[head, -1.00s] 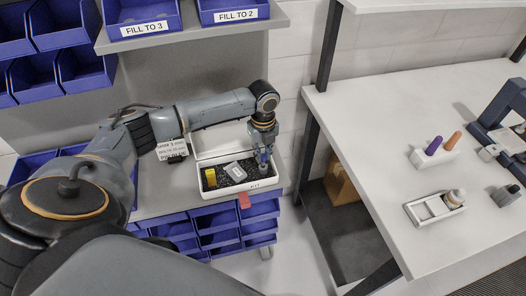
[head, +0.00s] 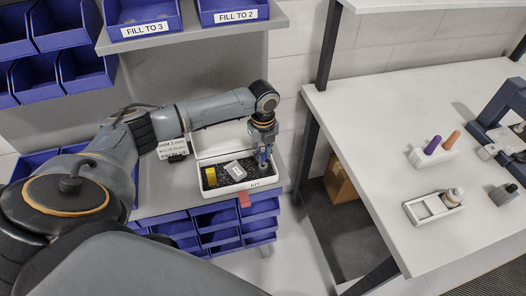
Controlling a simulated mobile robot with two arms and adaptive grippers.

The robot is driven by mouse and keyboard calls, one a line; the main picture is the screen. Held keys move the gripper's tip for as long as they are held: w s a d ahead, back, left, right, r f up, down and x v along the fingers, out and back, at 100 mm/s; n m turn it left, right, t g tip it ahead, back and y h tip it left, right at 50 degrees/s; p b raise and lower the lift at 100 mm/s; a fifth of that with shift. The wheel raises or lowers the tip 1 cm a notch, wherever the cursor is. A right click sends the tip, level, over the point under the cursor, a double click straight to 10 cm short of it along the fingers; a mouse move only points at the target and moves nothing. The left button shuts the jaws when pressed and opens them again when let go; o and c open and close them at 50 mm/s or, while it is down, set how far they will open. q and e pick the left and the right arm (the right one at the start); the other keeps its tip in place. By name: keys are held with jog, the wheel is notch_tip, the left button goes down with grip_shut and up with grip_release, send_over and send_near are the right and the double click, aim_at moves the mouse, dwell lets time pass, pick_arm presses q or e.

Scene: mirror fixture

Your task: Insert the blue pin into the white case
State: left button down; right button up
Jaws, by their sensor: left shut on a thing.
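The white case (head: 241,188), labelled KIT, stands open on the grey bench with its lid raised at the back. Dark foam (head: 223,183) fills it, holding a yellow block (head: 210,177) at the left and a light grey part (head: 235,171) in the middle. My left gripper (head: 262,154) points down over the right end of the case and is shut on the blue pin (head: 263,159), of which only a small part shows. The pin's lower end is at the foam; I cannot tell how deep it sits. My right gripper is out of view.
Blue bins (head: 215,220) are under the bench and others on the shelf above. A white table (head: 370,130) at the right bears a holder with purple (head: 433,145) and orange pegs (head: 452,140), and a white tray (head: 425,208). A gap separates bench and table.

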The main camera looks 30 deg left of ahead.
pick_arm(q)
jog(key=shift+p, duration=0.35)
jog(key=shift+f, duration=1)
dwell(1.0)
jog(key=shift+f, duration=0.6)
dwell(0.4)
jog(key=c, duration=1.2)
grip_release()
jog(key=shift+o, duration=0.3)
jog(key=o, duration=0.4)
jog(key=shift+c, duration=0.2)
